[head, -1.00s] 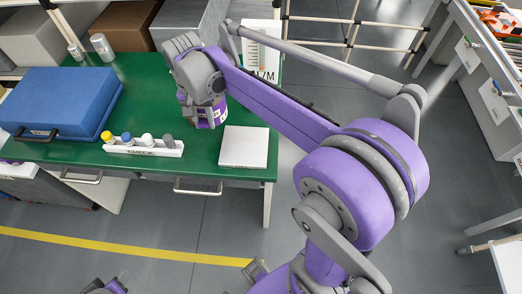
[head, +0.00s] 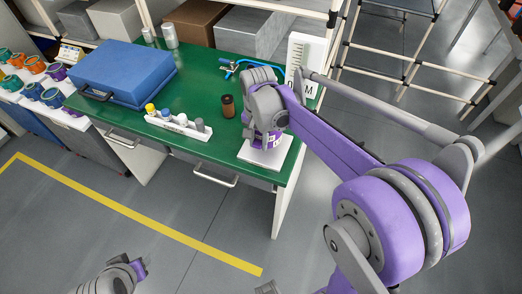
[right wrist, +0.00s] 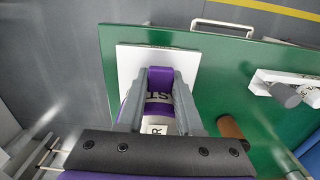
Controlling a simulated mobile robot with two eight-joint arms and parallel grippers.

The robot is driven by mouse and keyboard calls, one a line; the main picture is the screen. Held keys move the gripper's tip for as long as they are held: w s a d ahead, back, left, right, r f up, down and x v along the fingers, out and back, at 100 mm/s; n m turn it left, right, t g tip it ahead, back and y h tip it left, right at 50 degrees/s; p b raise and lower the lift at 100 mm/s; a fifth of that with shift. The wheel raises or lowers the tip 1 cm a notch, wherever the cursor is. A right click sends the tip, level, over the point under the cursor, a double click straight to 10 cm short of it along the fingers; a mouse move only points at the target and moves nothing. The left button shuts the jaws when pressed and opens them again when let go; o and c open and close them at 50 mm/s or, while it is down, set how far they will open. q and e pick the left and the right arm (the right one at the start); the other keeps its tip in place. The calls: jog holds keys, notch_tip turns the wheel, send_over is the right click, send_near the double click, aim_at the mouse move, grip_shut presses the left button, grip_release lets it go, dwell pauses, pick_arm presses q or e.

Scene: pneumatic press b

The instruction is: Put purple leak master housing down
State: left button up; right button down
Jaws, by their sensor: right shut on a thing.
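My right gripper (head: 266,138) is over the white square plate (head: 286,158) on the green table. In the right wrist view its two fingers (right wrist: 158,84) are shut on the purple housing (right wrist: 160,73), which has a white lettered band. The housing is over the white plate (right wrist: 128,60). I cannot tell whether it touches the plate. In the head view the gripper hides most of the housing. My left gripper (head: 138,268) is low at the left, away from the table; its jaws are too unclear to read.
A brown cylinder (head: 228,106) stands just left of my right gripper. A white rack (head: 178,125) with several small bottles and a blue case (head: 122,72) are further left. More housings sit at far left.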

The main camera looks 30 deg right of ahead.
jog(key=shift+s+f, duration=0.1)
jog(key=shift+f, duration=2.2)
jog(key=c, duration=1)
grip_release()
jog(key=shift+f, duration=0.2)
jog(key=o, duration=0.4)
jog(key=shift+r, duration=0.1)
jog(key=shift+o, duration=0.2)
